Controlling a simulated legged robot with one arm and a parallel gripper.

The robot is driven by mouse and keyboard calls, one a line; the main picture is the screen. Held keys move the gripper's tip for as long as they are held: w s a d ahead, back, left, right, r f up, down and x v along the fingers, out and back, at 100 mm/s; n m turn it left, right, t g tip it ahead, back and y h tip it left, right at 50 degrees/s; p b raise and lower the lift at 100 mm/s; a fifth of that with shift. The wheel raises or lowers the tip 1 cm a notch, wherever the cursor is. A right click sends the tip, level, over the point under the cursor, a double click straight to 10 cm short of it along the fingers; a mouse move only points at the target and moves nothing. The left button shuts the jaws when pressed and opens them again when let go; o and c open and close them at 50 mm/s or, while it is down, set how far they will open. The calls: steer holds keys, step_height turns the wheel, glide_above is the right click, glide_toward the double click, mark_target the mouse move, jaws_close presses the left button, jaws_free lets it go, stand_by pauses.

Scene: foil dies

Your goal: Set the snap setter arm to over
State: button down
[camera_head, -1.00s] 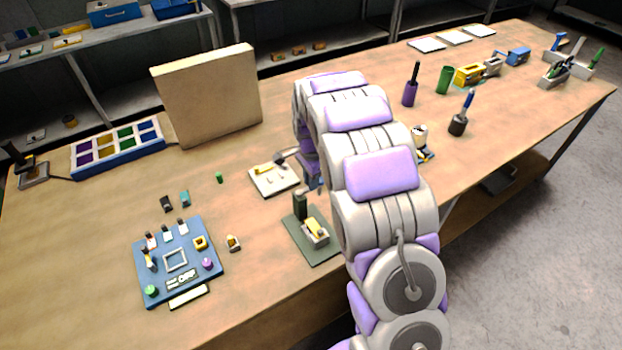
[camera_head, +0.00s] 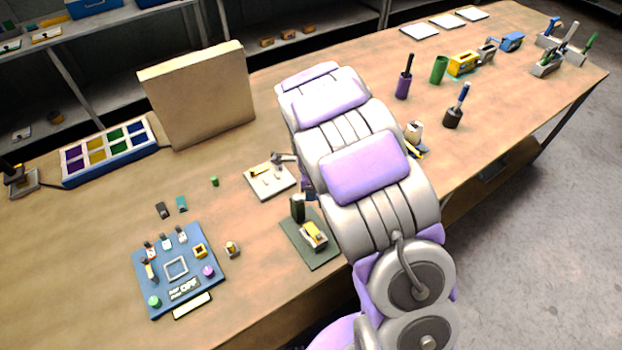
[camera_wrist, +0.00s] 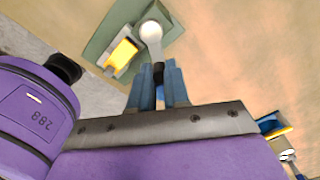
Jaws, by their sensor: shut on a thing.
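The snap setter (camera_wrist: 102,32) shows at the top of the wrist view as a grey-green base with a yellow part in a pale frame. Its arm (camera_wrist: 151,35) has a pale round end and a dark grip. My gripper (camera_wrist: 158,88) is shut on that dark grip, between its blue fingers. In the head view my arm hides most of the gripper. It is near a dark green base (camera_head: 318,256) with an upright post and a yellow-topped block, and a pale plate (camera_head: 268,190) with a grey lever. I cannot tell from that view which one I hold.
A blue board (camera_head: 160,302) with small parts lies at the left. A tan upright panel (camera_head: 200,95) and a compartment tray (camera_head: 110,170) stand behind. A small white-topped item (camera_head: 414,132) is right of my arm. Several tools stand at the far right.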

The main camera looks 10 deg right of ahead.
mark_target(303, 200)
steer(key=shift+s+a+r+m+p, duration=0.1)
steer(key=shift+s+a+m+p, duration=0.35)
steer(key=shift+m+p, duration=1.45)
steer(key=shift+s+a+f+m+p, duration=0.1)
steer(key=shift+s+a+m+p, duration=0.35)
steer(key=shift+m+p, duration=1.35)
steer(key=shift+s+a+r+m+p, duration=0.1)
steer(key=shift+s+a+m+p, duration=0.3)
steer(key=shift+m+p, duration=1.5)
steer(key=c, duration=1.1)
jaws_free()
steer(key=shift+s+a, duration=0.1)
